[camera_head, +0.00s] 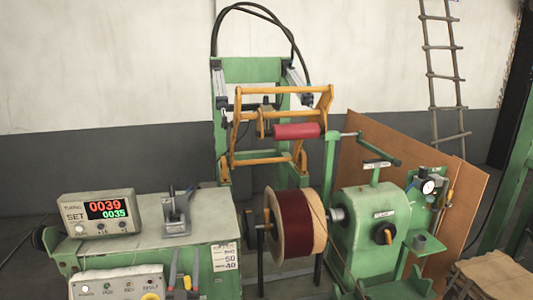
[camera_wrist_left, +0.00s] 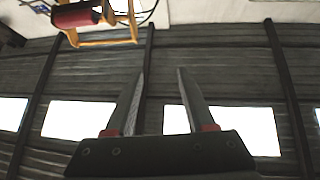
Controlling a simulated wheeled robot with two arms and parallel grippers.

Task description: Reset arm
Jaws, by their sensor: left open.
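My left gripper (camera_head: 185,252) shows at the bottom of the head view, in front of the green bench, its two grey fingers pointing up. In the left wrist view the fingers (camera_wrist_left: 159,72) stand apart with nothing between them; they are open and empty. The rest of the left arm is out of the head view. My right gripper is in neither view. A coil of dark red wire on a pale spool (camera_head: 293,222) sits on the green winding machine (camera_head: 375,215).
A counter box (camera_head: 98,213) and a grey lever device (camera_head: 176,214) stand on the bench (camera_head: 150,245). A control box (camera_head: 118,283) is left of the gripper. An orange frame with a red roller (camera_head: 297,131) is behind; the roller (camera_wrist_left: 75,17) also shows in the wrist view.

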